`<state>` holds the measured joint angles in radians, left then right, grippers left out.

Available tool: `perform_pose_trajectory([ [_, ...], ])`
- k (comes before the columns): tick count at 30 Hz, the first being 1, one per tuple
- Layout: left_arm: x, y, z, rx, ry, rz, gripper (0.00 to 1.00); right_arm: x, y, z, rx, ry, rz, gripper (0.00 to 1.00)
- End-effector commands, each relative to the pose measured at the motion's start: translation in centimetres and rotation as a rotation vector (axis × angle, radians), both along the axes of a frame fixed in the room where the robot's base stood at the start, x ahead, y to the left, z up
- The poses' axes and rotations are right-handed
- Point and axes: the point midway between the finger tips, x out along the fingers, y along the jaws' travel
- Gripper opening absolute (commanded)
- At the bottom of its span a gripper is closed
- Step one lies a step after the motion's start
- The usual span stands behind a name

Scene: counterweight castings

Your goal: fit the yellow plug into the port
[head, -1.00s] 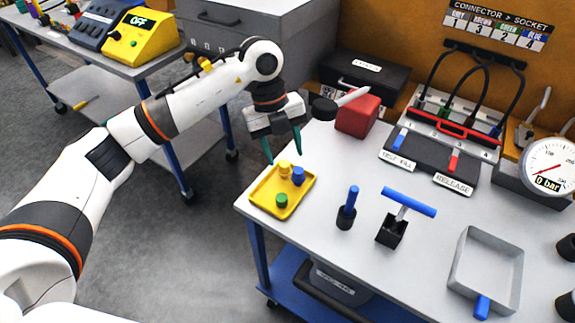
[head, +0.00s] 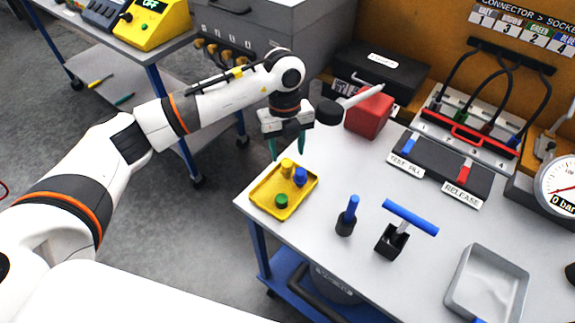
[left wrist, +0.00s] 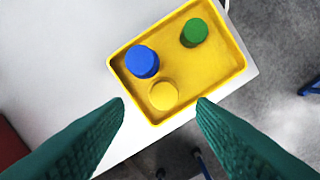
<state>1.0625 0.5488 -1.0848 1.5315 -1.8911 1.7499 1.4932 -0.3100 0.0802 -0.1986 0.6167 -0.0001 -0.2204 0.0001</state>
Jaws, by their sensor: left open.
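The yellow plug (head: 287,167) stands in the yellow tray (head: 262,206) with a blue plug (head: 300,176) and a green plug (head: 281,201). My left gripper (head: 287,154) is open and empty, fingers pointing down over the back edge of the tray. In the left wrist view, the yellow plug (left wrist: 163,95) shows between and just beyond the open fingertips (left wrist: 160,103), with no visible contact. The blue plug (left wrist: 142,62) is close beside it, and the green plug (left wrist: 194,32) is farther off. I cannot tell which thing is the port. My right gripper is not in view.
A black holder with a blue peg (head: 351,208), a blue T-handle (head: 410,217) and a grey tray (head: 452,300) stand on the table to the right. A red block (head: 370,115) and a grey-black hammer-like tool (head: 330,112) are right of my gripper.

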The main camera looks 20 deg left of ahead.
Motion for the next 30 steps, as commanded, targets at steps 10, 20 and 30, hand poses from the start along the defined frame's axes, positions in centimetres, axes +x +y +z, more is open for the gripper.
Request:
perform_pose_trajectory([
  [10, -1.0, -0.2, -4.2, 0.000, 0.004, 0.000, 0.51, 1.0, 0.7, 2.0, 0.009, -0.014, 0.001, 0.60],
  [20, -1.0, -0.3, -5.3, 0.000, 0.000, 0.000, 0.51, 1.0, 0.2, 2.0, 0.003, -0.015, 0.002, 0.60],
  [30, -1.0, -0.3, -5.2, -0.001, -0.001, 0.000, 0.10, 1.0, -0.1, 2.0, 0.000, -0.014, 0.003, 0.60],
])
